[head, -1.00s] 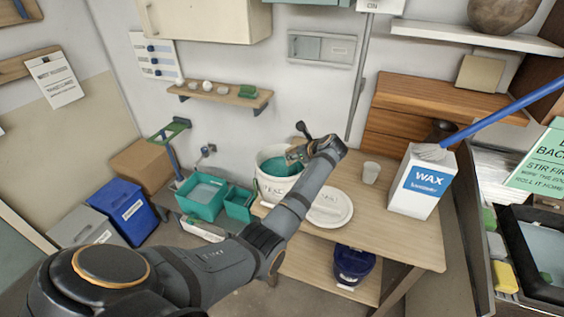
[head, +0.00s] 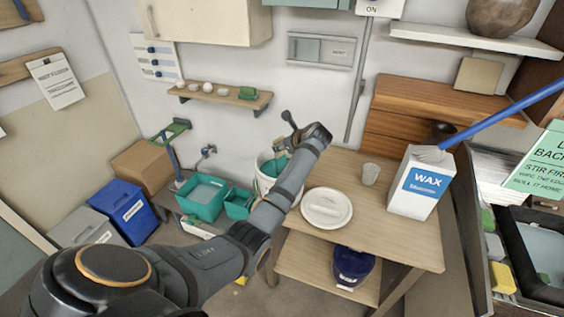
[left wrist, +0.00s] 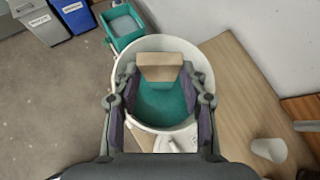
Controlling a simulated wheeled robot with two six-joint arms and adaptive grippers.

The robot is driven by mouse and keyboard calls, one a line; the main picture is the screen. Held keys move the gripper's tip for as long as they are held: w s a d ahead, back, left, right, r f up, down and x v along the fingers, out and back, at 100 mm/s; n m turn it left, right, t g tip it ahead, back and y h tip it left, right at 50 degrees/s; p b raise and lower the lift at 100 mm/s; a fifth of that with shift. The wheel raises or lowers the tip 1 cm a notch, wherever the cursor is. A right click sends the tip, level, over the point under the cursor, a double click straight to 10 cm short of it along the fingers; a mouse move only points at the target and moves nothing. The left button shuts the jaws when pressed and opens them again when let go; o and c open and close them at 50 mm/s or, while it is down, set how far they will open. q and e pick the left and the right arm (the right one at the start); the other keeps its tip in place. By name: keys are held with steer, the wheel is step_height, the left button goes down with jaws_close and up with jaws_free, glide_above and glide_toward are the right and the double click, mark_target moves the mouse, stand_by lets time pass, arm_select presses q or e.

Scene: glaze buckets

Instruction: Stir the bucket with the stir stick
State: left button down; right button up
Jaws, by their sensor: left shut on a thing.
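The white bucket (head: 262,163) stands on the left end of the wooden table with teal glaze in it. In the left wrist view the bucket (left wrist: 203,70) is right below my gripper, and the teal glaze (left wrist: 161,102) fills its inside. My left gripper (left wrist: 160,72) is shut on the stir stick (left wrist: 161,67), whose pale, flat wooden end shows between the fingers. The stick's lower part is hidden, so I cannot tell how deep it reaches. My right gripper is out of view.
A white lid (head: 326,208) lies right of the bucket, with a small cup (head: 371,173) and a wax box (head: 415,186) farther right. Teal tubs (head: 203,200) stand to the left. The table front (head: 385,245) is clear.

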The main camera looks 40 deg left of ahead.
arm_select(q)
step_height(320, 180, up, 12)
steer(key=s, duration=0.2)
steer(key=shift+s+d+r, duration=0.2)
steer(key=shift+d, duration=0.25)
stand_by(0.9)
